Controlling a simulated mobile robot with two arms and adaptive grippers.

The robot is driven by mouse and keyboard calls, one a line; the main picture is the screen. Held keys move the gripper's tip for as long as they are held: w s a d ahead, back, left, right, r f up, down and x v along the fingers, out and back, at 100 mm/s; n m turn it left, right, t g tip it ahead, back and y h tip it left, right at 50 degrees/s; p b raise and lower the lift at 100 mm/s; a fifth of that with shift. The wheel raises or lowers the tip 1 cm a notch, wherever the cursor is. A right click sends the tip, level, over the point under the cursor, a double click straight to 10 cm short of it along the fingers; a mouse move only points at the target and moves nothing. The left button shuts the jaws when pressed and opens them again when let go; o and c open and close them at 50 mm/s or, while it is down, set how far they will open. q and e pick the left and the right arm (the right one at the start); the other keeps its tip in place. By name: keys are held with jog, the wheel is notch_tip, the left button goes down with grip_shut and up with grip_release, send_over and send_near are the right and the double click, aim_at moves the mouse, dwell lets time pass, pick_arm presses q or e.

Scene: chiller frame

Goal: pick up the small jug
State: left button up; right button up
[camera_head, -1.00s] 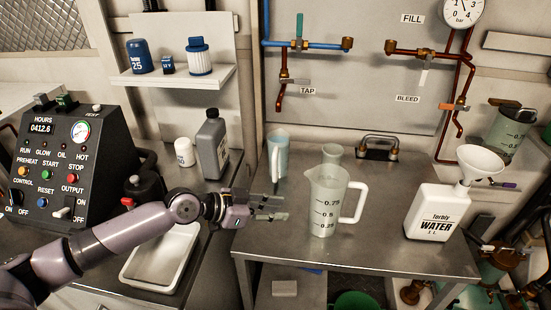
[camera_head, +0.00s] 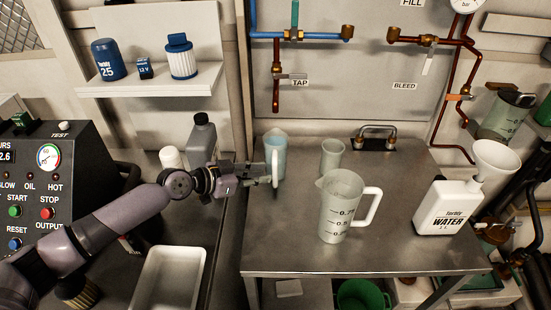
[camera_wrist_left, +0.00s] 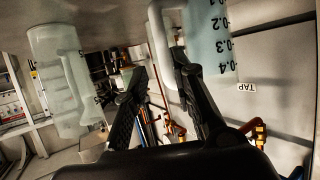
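The small jug (camera_head: 279,145) is pale blue and translucent with a white handle, and stands upright near the back left of the metal table (camera_head: 400,250). Its handle faces my left gripper (camera_head: 268,172), whose fingertips are at the handle in the head view. In the left wrist view the small jug (camera_wrist_left: 212,35) shows its scale marks at the top. The handle lies between the spread fingers of my left gripper (camera_wrist_left: 160,85), which is open. Whether a finger touches the handle I cannot tell. My right gripper is not in view.
A larger measuring jug (camera_head: 342,208) stands at the front of the table. A clear cup (camera_head: 332,155) is right of the small jug. A white water bottle (camera_head: 442,208) with a funnel stands at the right. A grey bottle (camera_head: 201,143) and white tray (camera_head: 168,280) are left.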

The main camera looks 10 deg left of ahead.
aim_at(273, 171)
pick_arm(q)
jog(key=shift+w+d+f, duration=0.15)
jog(key=shift+w, duration=0.2)
jog(key=shift+w+f, duration=0.1)
jog(key=shift+w, duration=0.05)
jog(key=p+x, duration=0.1)
jog(key=x, duration=0.3)
jog(key=shift+w+p, duration=0.15)
jog(key=shift+p, duration=0.25)
jog(key=shift+w+d+f, duration=0.15)
jog(key=shift+w+d, duration=0.15)
grip_shut()
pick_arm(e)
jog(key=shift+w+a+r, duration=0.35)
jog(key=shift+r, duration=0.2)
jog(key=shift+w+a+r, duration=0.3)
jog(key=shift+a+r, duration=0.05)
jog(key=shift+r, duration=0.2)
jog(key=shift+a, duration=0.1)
